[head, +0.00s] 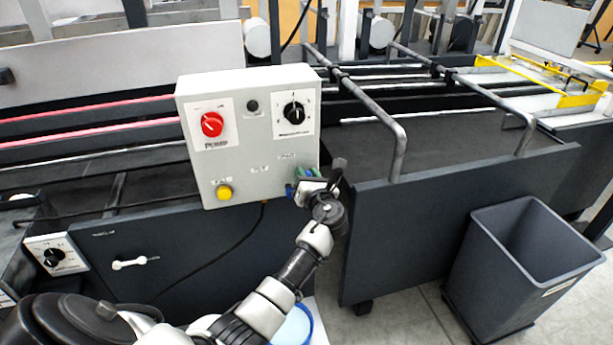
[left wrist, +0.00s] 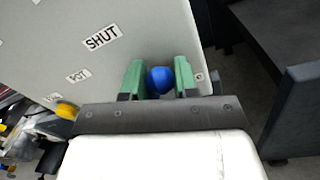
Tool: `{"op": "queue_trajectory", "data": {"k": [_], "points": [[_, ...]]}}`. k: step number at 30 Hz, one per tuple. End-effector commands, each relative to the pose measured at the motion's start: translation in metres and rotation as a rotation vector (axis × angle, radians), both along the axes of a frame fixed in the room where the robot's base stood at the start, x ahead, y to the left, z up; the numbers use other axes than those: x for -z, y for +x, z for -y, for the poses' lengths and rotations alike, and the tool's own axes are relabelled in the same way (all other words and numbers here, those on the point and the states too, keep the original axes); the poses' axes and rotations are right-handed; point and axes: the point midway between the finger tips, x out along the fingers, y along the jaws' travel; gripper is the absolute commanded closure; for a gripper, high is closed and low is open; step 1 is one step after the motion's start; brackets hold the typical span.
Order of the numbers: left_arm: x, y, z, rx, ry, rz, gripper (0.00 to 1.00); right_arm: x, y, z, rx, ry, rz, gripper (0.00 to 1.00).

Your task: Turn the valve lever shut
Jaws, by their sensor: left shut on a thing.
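The valve lever shows as a blue rounded end (left wrist: 160,81) in the left wrist view, at the control box's lower edge. A "SHUT" label (left wrist: 102,37) is on the box face up and left of it. My left gripper (left wrist: 160,76) has its green fingers on either side of the blue end, shut on it. In the head view my left gripper (head: 305,180) is at the lower right corner of the light grey control box (head: 250,170). There the gripper and wrist hide most of the lever; its angle cannot be told. My right gripper is not in view.
The box carries a red knob (head: 212,124), a black dial (head: 294,112) and a yellow button (head: 224,192). A bent metal rail (head: 398,150) stands to the right. A dark grey bin (head: 520,265) is on the floor at right.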

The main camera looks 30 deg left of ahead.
Motion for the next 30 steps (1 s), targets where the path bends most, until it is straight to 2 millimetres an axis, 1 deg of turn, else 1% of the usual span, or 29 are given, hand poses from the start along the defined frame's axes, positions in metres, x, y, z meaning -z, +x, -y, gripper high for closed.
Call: {"op": "queue_trajectory", "data": {"k": [8,15,24,30], "points": [[-0.005,-0.006,-0.003,0.006,-0.114,0.119,1.0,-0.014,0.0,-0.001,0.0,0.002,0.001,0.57],[-0.009,-0.015,-0.01,0.006,-0.248,0.274,1.0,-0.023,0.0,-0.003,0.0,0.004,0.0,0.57],[-0.011,-0.025,-0.018,0.005,-0.395,0.444,1.0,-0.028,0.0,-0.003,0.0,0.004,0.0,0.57],[-0.011,-0.029,-0.021,0.005,-0.458,0.517,1.0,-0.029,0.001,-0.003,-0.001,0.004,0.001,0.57]]}}
